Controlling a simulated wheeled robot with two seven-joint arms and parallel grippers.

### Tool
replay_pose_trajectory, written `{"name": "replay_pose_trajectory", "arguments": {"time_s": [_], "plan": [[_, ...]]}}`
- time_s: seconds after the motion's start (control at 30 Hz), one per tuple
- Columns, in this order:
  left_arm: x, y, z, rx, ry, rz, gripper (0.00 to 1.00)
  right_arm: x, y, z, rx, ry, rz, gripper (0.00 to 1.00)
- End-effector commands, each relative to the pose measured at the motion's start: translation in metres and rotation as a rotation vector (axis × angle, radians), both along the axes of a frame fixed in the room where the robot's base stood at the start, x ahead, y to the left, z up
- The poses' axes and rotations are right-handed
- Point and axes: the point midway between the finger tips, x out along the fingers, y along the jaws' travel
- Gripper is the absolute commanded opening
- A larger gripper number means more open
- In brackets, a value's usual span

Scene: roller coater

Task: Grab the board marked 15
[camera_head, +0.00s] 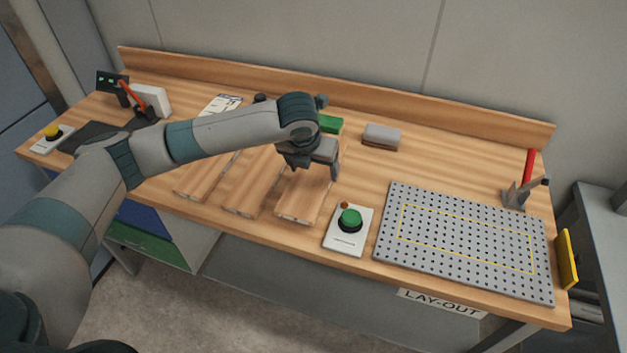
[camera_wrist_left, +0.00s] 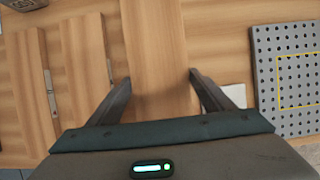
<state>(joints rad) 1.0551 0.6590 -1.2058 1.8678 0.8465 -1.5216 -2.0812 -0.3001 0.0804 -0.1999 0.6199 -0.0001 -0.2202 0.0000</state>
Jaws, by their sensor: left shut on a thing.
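Three wooden boards lie side by side on the bench: a left board (camera_head: 203,178), a middle board (camera_head: 250,193) and a right board (camera_head: 304,200). No number can be read on any of them. My left gripper (camera_head: 319,170) is over the far part of the right board and is shut on it. In the left wrist view this board (camera_wrist_left: 155,45) runs between the two fingers of the gripper (camera_wrist_left: 160,76), and the other two boards lie to its left. The far end of the right board is partly hidden by the gripper in the head view. My right gripper is not in view.
A green button box (camera_head: 345,243) stands just right of the held board, with a perforated grey plate (camera_head: 465,240) beyond it. A grey-brown block (camera_head: 381,136) and a green block (camera_head: 330,124) sit behind. A yellow button box (camera_head: 48,143) is at far left.

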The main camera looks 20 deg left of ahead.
Motion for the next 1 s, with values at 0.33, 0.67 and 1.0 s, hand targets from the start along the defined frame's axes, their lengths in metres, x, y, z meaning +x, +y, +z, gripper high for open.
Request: {"name": "replay_pose_trajectory", "arguments": {"time_s": [0.33, 0.67, 1.0], "plan": [[-0.040, -0.059, 0.037, -0.003, -0.002, -0.012, 0.43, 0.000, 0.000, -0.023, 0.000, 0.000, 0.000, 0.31], [-0.064, -0.090, 0.062, -0.002, 0.001, -0.005, 0.43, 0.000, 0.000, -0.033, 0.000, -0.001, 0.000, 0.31], [-0.067, -0.094, 0.066, -0.002, 0.002, -0.004, 0.43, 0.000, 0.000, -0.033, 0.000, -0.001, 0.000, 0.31]]}}
